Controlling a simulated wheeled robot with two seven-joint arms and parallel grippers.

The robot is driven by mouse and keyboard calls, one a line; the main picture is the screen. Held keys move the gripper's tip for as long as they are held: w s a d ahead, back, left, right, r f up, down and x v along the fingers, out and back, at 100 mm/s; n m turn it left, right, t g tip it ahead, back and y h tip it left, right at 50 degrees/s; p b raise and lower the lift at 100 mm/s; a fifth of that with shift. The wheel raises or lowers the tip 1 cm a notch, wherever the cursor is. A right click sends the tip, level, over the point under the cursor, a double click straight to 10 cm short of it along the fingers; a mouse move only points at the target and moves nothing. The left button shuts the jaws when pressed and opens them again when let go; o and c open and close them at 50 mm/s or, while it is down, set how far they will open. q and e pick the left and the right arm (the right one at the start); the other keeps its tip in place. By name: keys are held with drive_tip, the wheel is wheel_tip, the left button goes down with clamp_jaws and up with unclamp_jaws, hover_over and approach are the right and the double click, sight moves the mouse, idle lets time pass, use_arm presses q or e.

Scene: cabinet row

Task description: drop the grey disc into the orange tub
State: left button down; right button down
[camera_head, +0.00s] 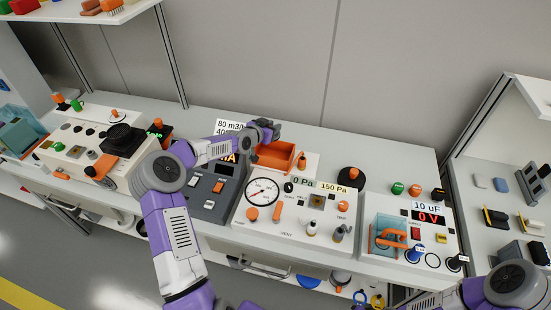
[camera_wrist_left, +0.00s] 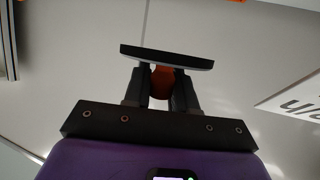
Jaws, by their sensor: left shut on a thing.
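The orange tub (camera_head: 262,163) is an open box on the bench, behind the panel with the round dial. My left gripper (camera_head: 266,130) is at the tub's back edge in the head view, apparently above it; the exact height is hard to judge. In the left wrist view the left gripper (camera_wrist_left: 161,88) is shut on the grey disc (camera_wrist_left: 166,56). The disc shows nearly edge-on as a dark plate across the fingertips, with an orange part between the fingers. In the head view it is hard to tell from the gripper. My right gripper is out of view.
A dial panel (camera_head: 290,222) stands in front of the tub, with a switch box (camera_head: 212,190) to its left. A black round item with an orange knob (camera_head: 350,175) sits to the right. The bench top (camera_head: 395,155) behind that is clear.

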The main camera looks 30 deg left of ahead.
use_arm(q)
drive_tip(key=shift+a+f+b, duration=0.15)
drive_tip(key=shift+f+b, duration=1.25)
drive_tip(key=shift+f, duration=1.7)
drive_tip(key=c, duration=0.8)
unclamp_jaws()
drive_tip(key=shift+c, duration=0.2)
drive_tip(key=shift+s+r, duration=0.1)
drive_tip(key=p+v, duration=0.1)
drive_tip(key=v, duration=0.6)
drive_tip(key=shift+s, duration=0.2)
